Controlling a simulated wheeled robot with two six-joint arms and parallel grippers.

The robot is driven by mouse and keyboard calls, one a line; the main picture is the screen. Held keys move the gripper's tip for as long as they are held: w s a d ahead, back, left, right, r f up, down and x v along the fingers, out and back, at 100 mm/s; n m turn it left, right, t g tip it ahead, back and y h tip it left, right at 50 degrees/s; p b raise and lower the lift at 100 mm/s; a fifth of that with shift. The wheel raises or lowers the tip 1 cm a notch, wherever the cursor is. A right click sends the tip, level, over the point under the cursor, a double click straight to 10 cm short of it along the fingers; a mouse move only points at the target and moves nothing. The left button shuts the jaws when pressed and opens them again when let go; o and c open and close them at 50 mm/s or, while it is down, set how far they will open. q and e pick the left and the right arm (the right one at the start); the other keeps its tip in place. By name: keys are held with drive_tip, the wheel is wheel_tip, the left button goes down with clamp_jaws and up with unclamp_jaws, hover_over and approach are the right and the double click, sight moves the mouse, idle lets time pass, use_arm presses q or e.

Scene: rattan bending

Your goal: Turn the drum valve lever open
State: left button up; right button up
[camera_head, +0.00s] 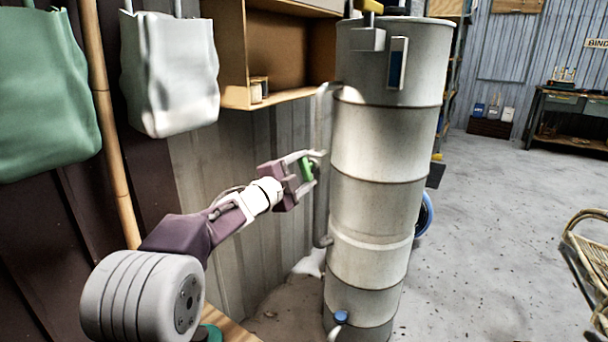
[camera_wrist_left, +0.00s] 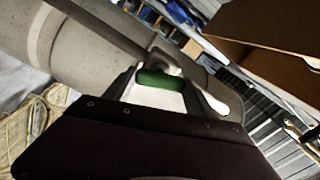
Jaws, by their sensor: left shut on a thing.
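The drum (camera_head: 377,150) is a tall grey ringed cylinder standing upright in the middle of the head view; its curved side also fills the upper left of the left wrist view (camera_wrist_left: 85,45). A thin pipe (camera_head: 321,125) runs down its left side. My left gripper (camera_head: 311,166) is beside this pipe, at about the drum's mid-height. It is shut on a small green piece, the valve lever (camera_head: 306,169), which also shows between the fingers in the left wrist view (camera_wrist_left: 160,79). The fingers partly hide the lever and its joint with the pipe. My right gripper is out of view.
A wooden wall shelf (camera_head: 235,55) is above my left gripper. A white bag (camera_head: 170,75) and a green bag (camera_head: 40,95) hang at left by a bamboo pole (camera_head: 108,130). A blue-topped tap (camera_head: 341,317) is low on the drum. Open floor (camera_head: 490,220) lies at right.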

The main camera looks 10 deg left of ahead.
use_arm(q)
drive_tip(key=shift+d+f+m+b, duration=0.1)
drive_tip(key=shift+m+b, duration=0.3)
drive_tip(key=shift+m, duration=0.65)
drive_tip(key=shift+d+f+m+b, duration=0.1)
drive_tip(key=shift+m+b, duration=0.25)
drive_tip(key=shift+m, duration=0.7)
drive_tip(key=o, duration=1.1)
drive_tip(key=shift+o, duration=1.4)
drive_tip(key=shift+d, duration=0.15)
drive_tip(key=shift+s+r, duration=0.15)
drive_tip(key=shift+s, duration=0.05)
drive_tip(key=p+v, duration=0.1)
drive_tip(key=v, duration=0.8)
drive_tip(key=shift+h, duration=0.3)
